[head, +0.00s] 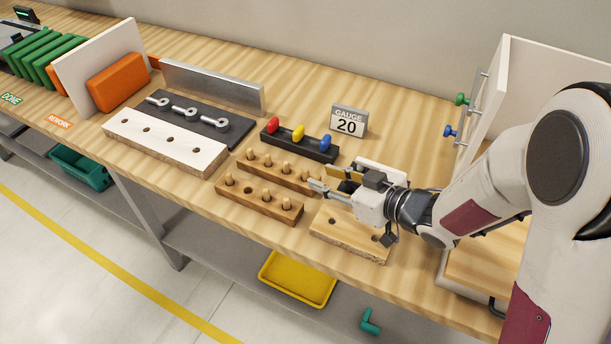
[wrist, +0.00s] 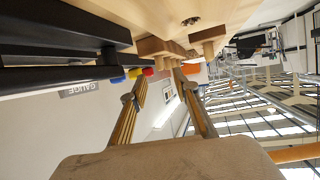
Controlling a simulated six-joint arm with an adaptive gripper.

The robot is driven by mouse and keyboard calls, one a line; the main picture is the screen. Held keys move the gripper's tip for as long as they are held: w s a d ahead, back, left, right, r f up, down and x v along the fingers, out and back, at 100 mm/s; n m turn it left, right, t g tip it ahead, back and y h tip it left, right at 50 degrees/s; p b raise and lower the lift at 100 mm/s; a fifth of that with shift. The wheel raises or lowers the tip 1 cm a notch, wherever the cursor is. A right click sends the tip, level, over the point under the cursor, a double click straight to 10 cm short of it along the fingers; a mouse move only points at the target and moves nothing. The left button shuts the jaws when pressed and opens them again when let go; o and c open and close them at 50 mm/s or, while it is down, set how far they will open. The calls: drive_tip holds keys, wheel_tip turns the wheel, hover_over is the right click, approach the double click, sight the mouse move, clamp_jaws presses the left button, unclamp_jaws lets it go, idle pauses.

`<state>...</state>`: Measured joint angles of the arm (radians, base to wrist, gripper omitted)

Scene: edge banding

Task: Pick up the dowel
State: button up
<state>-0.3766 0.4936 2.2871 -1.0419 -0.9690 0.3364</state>
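Two wooden racks of short upright dowels stand mid-bench in the head view. The front rack (head: 258,202) holds dowels such as the left one (head: 229,179) and has one empty hole. The back rack (head: 275,177) holds several dowels (head: 268,160). My gripper (head: 326,185) is level, pointing left, at the right end of the back rack. In the wrist view, its fingers (wrist: 163,85) are apart, with no dowel clearly between them. Rack ends (wrist: 160,47) show beyond the tips. The gripper may hide part of the back rack's right end.
A drilled board (head: 345,236) lies below my gripper. A black holder with red, yellow and blue knobs (head: 299,148) and a gauge sign (head: 348,122) stand behind. A white-topped drilled board (head: 165,141) and dark eyebolt tray (head: 205,133) lie left. A white cabinet (head: 550,85) stands right.

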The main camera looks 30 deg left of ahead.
sight(307, 172)
drive_tip(key=shift+x, duration=2.5)
drive_tip(key=c, duration=0.8)
